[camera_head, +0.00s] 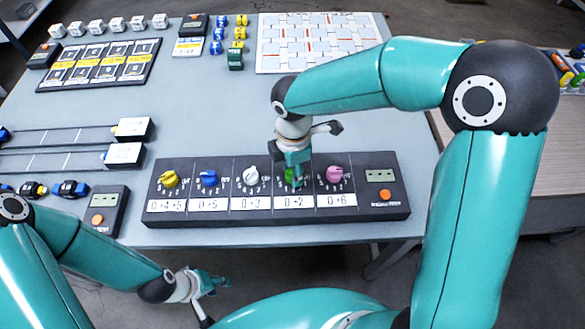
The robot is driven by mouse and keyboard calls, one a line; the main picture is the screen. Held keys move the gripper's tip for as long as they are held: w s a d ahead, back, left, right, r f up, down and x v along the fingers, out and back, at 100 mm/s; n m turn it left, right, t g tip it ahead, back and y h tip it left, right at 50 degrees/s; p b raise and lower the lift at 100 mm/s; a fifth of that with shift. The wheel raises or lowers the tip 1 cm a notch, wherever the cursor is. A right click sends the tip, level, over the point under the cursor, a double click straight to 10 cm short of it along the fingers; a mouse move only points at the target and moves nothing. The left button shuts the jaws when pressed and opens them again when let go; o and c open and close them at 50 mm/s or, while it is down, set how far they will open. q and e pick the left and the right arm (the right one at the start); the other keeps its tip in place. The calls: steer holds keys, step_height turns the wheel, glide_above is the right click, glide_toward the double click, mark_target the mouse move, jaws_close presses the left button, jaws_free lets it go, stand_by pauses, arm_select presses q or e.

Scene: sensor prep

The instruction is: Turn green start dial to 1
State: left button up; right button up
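The green start dial (291,176) is on the dark dial panel (380,212), between the white dial (250,175) and the pink dial (334,174). The label below it (294,202) appears to read 0 and 2. My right gripper (293,170) reaches down over the green dial and hides part of it. I cannot tell whether its fingers are shut on the dial. My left gripper (215,283) is low, in front of the table's near edge, away from the panel. Its fingers are too small to judge.
A yellow dial (169,179) and a blue dial (208,178) are on the panel's left part. A small box with an orange button (98,220) stands left of the panel. Sliding tracks (60,137) lie further left. The table middle (210,115) is clear.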

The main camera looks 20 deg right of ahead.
steer(key=c, duration=0.3)
steer(key=shift+m+b, duration=0.55)
steer(key=shift+m, duration=0.75)
steer(key=shift+m+b, duration=0.45)
steer(key=shift+m, duration=1.05)
steer(key=o, duration=1.1)
steer(key=shift+o, duration=0.2)
steer(key=shift+r, duration=0.1)
